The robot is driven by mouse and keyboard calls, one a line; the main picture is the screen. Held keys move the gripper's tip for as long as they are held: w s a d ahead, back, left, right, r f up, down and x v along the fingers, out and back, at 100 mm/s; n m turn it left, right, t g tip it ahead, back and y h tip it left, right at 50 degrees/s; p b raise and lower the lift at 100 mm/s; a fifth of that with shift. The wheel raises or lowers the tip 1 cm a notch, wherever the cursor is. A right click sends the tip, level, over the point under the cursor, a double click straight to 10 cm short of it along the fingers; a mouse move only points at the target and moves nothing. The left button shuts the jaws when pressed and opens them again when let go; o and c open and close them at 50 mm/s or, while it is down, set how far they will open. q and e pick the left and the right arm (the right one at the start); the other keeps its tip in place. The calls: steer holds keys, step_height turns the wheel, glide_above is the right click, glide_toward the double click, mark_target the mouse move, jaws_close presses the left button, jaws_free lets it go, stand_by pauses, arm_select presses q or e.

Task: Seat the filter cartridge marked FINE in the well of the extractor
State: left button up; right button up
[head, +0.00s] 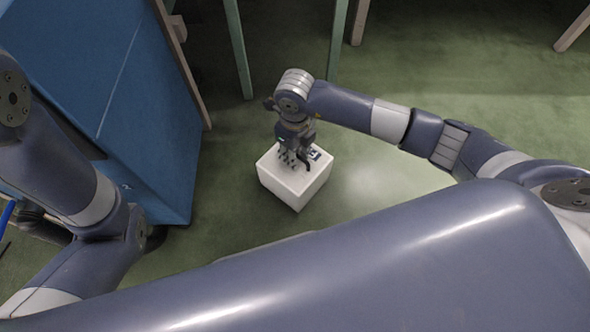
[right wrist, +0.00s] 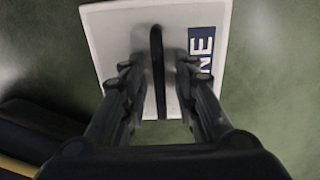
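A white box-shaped cartridge (head: 291,188) is below my right gripper in the head view, over the green floor. I cannot tell whether its base touches the floor. Its top carries a dark blue label, of which the right wrist view shows the letters NE (right wrist: 201,52); the rest is hidden by a finger. A black bar handle (right wrist: 157,72) runs across the cartridge top (right wrist: 110,35). My right gripper (right wrist: 160,70) is open, its fingers on both sides of the handle with gaps visible. My left gripper is out of view. I see no extractor or well.
A large blue cabinet-like body (head: 150,130) stands to the left of the cartridge. Green and wooden legs (head: 238,45) stand at the back. The green floor (head: 400,190) right of the cartridge is clear.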

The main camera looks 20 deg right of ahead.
jaws_close()
steer(key=shift+r, duration=0.15)
